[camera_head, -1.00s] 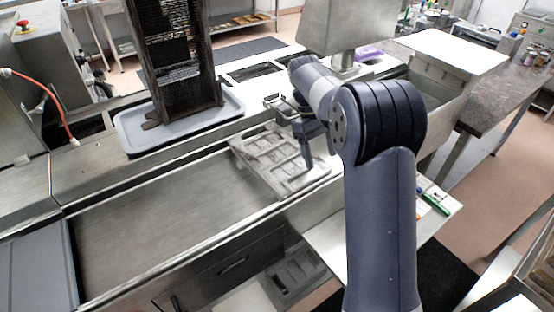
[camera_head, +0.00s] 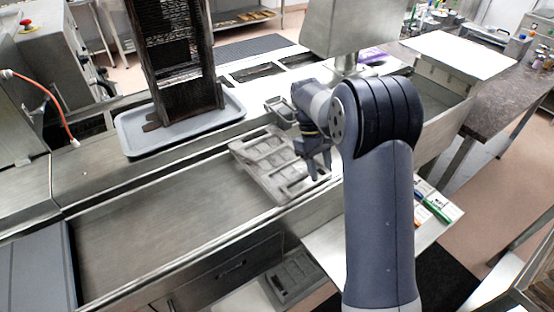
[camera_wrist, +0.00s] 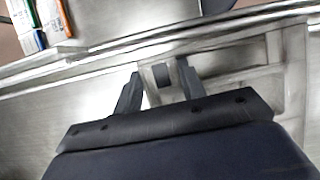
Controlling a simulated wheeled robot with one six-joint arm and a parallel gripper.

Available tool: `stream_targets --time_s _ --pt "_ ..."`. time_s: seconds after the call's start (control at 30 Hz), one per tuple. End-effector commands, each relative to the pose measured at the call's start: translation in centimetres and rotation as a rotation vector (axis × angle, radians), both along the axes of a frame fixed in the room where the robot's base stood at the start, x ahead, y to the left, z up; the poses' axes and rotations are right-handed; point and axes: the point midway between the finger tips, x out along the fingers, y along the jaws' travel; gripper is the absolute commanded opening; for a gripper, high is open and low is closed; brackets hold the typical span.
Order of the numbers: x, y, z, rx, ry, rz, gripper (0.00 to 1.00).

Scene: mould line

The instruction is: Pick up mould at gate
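The mould (camera_head: 256,161) is a flat grey tray with several rectangular recesses. It lies at the right end of the metal trough, tilted in the picture, and fills part of the right side of the wrist view (camera_wrist: 241,91). My gripper (camera_head: 319,172) is at the mould's right end, pointing down. In the wrist view its two dark fingers (camera_wrist: 160,80) stand apart, with a pale strip and a small dark block visible between them. I cannot tell whether the fingers touch the mould. My arm hides part of the area to the right.
A dark slatted stack stands on a grey tray (camera_head: 128,143) at the back left. The trough (camera_head: 150,218) left of the mould is clear. Green and orange pens (camera_head: 436,207) lie on a white ledge at right.

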Motion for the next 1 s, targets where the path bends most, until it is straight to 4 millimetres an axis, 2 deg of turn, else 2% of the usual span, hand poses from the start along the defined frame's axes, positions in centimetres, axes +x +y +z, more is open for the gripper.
stream_targets --time_s 0.03,0.37,0.77,0.87,0.9,1.0 --pt "0.0 0.0 0.0 0.000 0.000 0.000 0.33" --pt "0.0 0.0 0.0 0.000 0.000 0.000 0.07" --pt "-0.5 -0.1 0.8 0.000 -0.001 0.000 0.07" --pt "-1.2 -0.4 1.6 0.000 0.000 0.001 0.07" --pt "-1.6 -0.5 2.0 0.000 0.000 0.001 0.02" --pt "-2.8 -0.9 2.5 -0.002 0.001 0.001 0.00"
